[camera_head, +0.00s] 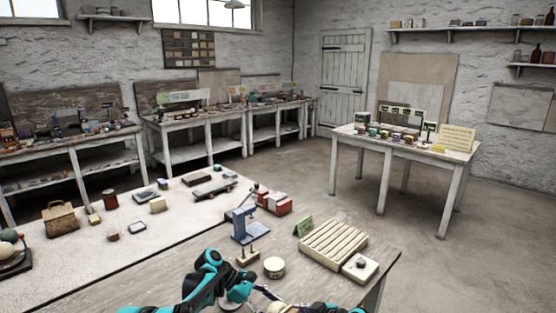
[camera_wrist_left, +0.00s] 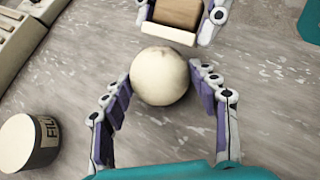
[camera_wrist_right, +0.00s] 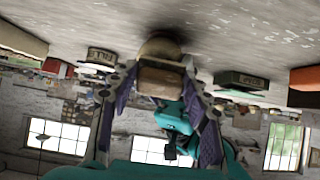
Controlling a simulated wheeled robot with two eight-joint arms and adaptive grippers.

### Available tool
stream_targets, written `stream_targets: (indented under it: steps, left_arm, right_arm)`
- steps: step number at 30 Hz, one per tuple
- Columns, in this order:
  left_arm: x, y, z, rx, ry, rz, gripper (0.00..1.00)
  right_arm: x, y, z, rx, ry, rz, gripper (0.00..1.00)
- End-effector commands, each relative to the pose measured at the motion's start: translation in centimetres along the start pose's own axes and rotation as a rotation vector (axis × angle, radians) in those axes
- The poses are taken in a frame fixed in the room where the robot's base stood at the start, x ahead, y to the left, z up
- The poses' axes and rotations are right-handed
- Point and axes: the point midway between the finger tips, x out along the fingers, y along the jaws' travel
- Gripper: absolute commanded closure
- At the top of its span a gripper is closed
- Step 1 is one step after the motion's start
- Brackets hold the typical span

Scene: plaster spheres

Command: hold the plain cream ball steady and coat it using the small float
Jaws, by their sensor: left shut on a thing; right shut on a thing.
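The plain cream ball (camera_wrist_left: 160,76) sits between the fingers of my left gripper (camera_wrist_left: 160,92) in the left wrist view, and the gripper is shut on it. The small float (camera_wrist_left: 180,13), a brown block with a pale edge, is at the top of that view, close to the ball; I cannot tell whether they touch. My right gripper (camera_wrist_right: 160,88) is shut on the float (camera_wrist_right: 160,80) in the right wrist view, with the ball (camera_wrist_right: 160,47) partly hidden behind it. In the head view, both grippers are low at the bottom edge and mostly cut off.
A round tin labelled FILL (camera_wrist_left: 32,142) stands near my left gripper; it also shows in the head view (camera_head: 274,267).

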Motion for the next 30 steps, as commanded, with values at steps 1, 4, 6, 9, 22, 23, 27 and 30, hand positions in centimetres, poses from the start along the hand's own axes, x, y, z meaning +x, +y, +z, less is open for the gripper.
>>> stream_targets:
  steps: [1,4,6,9,22,23,27,30]
  left_arm:
    - [0.01,0.03,0.02,0.000,0.000,0.001,0.66]
    - [0.01,0.03,0.02,0.000,0.000,0.001,0.66]
    - [0.01,0.03,0.02,0.000,0.000,0.001,0.66]
    - [0.01,0.03,0.03,0.000,0.000,0.001,0.66]
    - [0.01,0.03,0.02,0.000,0.000,0.001,0.66]
    - [0.01,0.03,0.02,0.000,0.000,0.001,0.66]
    - [0.01,0.03,0.02,0.000,0.000,0.001,0.66]
    - [0.01,0.03,0.02,0.000,0.000,0.001,0.66]
  right_arm:
    - [-0.25,0.03,0.00,0.001,0.000,0.001,0.80]
    - [-0.61,0.04,0.02,0.000,0.000,0.001,0.80]
    - [-0.59,0.03,0.01,0.000,0.000,0.000,0.80]
    - [-0.58,0.03,0.01,0.000,0.000,0.000,0.80]
    - [-0.29,0.02,-0.01,0.000,0.000,0.000,0.80]
    - [-0.23,0.02,-0.01,0.000,0.000,0.000,0.80]
    - [0.04,0.01,-0.01,0.000,0.000,0.000,0.80]
    - [0.24,0.02,0.00,0.000,0.000,0.000,0.80]
